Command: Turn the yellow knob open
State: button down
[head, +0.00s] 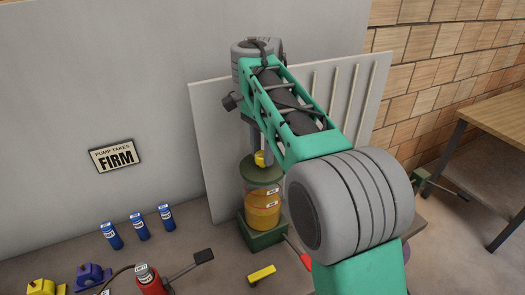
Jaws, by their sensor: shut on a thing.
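A yellow knob (260,158) sits on top of a clear cylinder (262,198) with a dark green lid and amber contents. The cylinder stands upright on a green base (262,236). My gripper (258,152) points down at the knob from above and is shut on it. The fingertips are small and partly hidden by my green arm link, so the exact grip and the knob's turn angle are hard to tell.
Several blue bottles (141,226) stand left of the cylinder. A red canister (150,281), a black-ended lever (203,256) and a yellow bar (262,274) are in front. A pale ribbed panel (207,120) stands behind. A wall sign (115,156) reads "PUMP TAKES FIRM".

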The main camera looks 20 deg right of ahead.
aim_at(262, 154)
jog(key=c, duration=0.9)
grip_release()
jog(key=shift+c, duration=0.2)
jog(key=shift+r+p, duration=0.65)
jog(key=shift+r, duration=0.65)
jog(key=shift+w+r, duration=0.1)
jog(key=shift+r, duration=0.55)
jog(key=shift+r+b, duration=0.3)
jog(key=shift+r, duration=0.1)
notch_tip(262, 154, up, 7)
jog(key=shift+r, duration=0.2)
jog(key=shift+s+f, duration=0.1)
jog(key=shift+s, duration=0.1)
